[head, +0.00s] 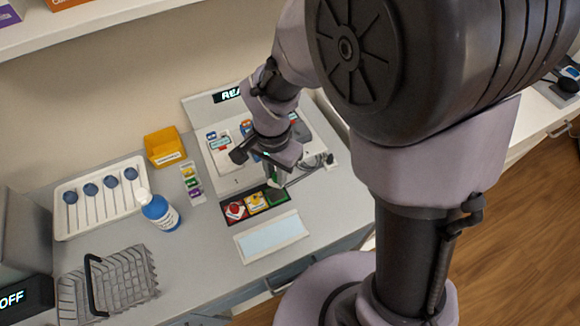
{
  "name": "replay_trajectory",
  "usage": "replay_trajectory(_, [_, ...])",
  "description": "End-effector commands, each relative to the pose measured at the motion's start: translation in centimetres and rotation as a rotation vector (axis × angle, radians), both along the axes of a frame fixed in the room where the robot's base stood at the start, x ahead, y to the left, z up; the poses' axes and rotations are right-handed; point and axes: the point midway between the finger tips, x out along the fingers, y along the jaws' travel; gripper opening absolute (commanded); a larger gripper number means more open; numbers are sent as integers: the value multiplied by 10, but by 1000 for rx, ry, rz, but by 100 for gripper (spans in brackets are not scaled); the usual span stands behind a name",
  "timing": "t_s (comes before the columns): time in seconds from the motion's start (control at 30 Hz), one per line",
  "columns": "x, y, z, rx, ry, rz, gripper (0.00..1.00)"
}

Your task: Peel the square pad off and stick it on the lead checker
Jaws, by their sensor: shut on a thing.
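My gripper (272,176) points down over the right end of a black strip (228,220). It is shut on a small green piece, mostly hidden by the fingers. The strip bears a red square (235,210), a yellow square (257,201) and a green square (278,200). The gripper is just above the green square; I cannot tell whether they touch. A white panel unit (222,178) with a lit display (228,95) stands behind, partly hidden by my arm. I cannot tell which item is the square pad or the lead checker.
A grey cable (313,165) lies right of the gripper. A pale blue-white tray (270,237) lies in front. A colored card (190,182), yellow bin (164,146), blue bottle (160,212), white tray (70,228) and wire basket (125,275) stand left.

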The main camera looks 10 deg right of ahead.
Motion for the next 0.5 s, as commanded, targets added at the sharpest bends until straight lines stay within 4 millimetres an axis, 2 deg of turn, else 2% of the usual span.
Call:
replay_trajectory(0.17, [-1, 1, -9, -1, 1, 5, 0])
replay_trajectory(0.5, [-1, 1, -49, 0, 1, 4, 0])
